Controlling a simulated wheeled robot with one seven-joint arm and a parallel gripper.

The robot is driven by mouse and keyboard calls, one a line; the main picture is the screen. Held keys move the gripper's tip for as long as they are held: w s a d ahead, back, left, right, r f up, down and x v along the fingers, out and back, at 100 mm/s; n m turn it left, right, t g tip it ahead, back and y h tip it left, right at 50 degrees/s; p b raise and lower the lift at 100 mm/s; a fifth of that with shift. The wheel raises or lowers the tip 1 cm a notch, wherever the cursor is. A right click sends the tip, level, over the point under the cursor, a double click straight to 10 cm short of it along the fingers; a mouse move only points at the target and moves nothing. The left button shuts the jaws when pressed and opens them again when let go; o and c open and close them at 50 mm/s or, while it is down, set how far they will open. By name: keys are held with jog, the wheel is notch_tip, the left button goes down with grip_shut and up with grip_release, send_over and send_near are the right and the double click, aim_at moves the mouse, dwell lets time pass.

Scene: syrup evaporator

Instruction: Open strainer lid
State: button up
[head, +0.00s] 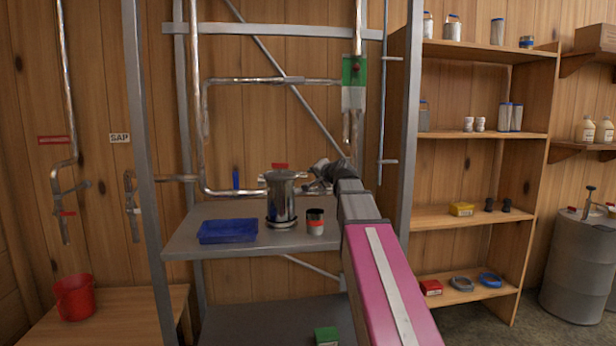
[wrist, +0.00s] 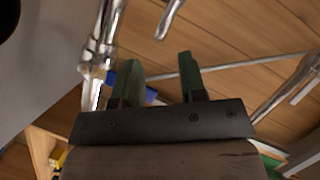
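The strainer (head: 281,200) is an upright shiny metal canister on the grey metal shelf. Its lid (head: 280,175) sits on top and looks closed. My gripper (head: 308,181) is at the upper right of the canister, close to the lid's right side in the head view; whether it touches is too small to tell. In the wrist view my gripper (wrist: 160,82) shows two dark green fingers spread apart with nothing between them. A shiny metal pipe or fitting (wrist: 100,45) stands just left of the fingers.
The grey shelf (head: 190,242) also holds a blue tray (head: 228,231) and a jar with a red band (head: 315,222). Pipes (head: 201,120) run behind and left of the strainer. A frame post (head: 147,150) stands at the front left. Wooden shelves (head: 480,135) are at right.

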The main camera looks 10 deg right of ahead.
jog(key=x, duration=0.6)
jog(key=shift+s, duration=0.1)
grip_shut()
jog(key=shift+r, duration=0.4)
